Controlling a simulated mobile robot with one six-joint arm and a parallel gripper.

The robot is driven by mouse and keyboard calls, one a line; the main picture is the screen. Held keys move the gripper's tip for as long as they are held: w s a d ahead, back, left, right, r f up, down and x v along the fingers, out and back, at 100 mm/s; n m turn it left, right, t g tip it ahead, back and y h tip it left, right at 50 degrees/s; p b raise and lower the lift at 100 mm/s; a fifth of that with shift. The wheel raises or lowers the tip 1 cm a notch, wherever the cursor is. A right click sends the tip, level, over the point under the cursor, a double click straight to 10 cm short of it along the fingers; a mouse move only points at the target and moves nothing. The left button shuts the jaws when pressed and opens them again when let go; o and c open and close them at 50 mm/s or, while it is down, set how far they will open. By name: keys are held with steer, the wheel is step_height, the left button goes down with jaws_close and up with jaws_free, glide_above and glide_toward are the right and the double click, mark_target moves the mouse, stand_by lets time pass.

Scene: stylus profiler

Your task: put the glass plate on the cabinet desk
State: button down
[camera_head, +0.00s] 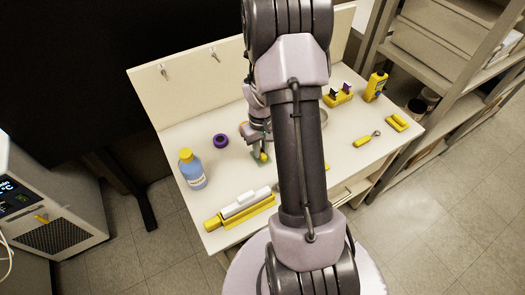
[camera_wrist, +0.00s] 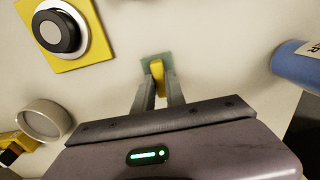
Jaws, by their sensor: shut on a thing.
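The glass plate is a small, greenish, see-through square with a yellow grip on it. In the wrist view the plate (camera_wrist: 147,66) lies just past my fingertips, and its yellow grip (camera_wrist: 158,72) is between them. My gripper (camera_wrist: 160,88) is shut on that grip. In the head view the plate (camera_head: 251,138) shows as a small green patch by my gripper (camera_head: 262,154), partly hidden by my arm. The plate is over the white desk (camera_head: 180,137); I cannot tell if it touches the surface.
A yellow-and-white roller-like item (camera_head: 240,206) lies at the front. A yellow bottle (camera_head: 375,86) stands at the right. A round dish (camera_wrist: 45,119) shows in the wrist view.

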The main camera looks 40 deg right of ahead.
steer(key=shift+f, duration=0.15)
steer(key=shift+f, duration=0.15)
steer(key=c, duration=1.4)
jaws_free()
steer(key=shift+r, duration=0.2)
